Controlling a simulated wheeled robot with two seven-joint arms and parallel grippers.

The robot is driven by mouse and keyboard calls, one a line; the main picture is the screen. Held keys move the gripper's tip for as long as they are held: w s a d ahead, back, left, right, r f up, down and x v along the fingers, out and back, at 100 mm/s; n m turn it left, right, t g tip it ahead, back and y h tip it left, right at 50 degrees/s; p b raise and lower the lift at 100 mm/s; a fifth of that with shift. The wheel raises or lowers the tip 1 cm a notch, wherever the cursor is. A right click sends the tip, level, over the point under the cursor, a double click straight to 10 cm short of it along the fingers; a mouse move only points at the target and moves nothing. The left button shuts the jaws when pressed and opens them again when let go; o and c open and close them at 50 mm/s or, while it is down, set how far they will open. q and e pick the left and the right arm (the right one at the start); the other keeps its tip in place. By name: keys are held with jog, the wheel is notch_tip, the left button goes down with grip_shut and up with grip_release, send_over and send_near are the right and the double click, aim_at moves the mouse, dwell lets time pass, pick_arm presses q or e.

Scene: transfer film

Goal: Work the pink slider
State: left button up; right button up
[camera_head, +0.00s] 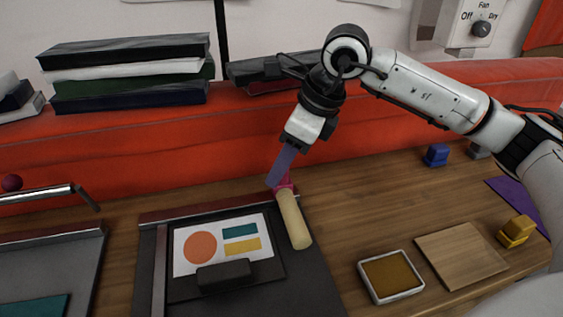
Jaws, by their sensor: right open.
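The pink slider (284,186) sits at the upper right of a dark press or board (325,290), at the top end of a cream rod-shaped handle (293,219). My right gripper (277,181) reaches down from above with its purplish fingers at the pink slider. The fingers overlap part of the slider in the picture, and I cannot tell whether they touch it. The gripper is open. On the board lies a white sheet (183,240) with an orange circle and teal and yellow bars. A dark block (224,275) covers its lower edge. My left gripper is out of view.
A grey tray-like device (70,262) with a metal bar stands at left. A framed brown pad (390,276), a wooden square (461,256), a yellow block (517,230) and a blue block (436,155) lie at right. Books (130,90) sit on the red ledge behind.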

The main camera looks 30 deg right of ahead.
jog(key=shift+f, duration=0.1)
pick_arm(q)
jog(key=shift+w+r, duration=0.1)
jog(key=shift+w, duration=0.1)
pick_arm(e)
grip_shut()
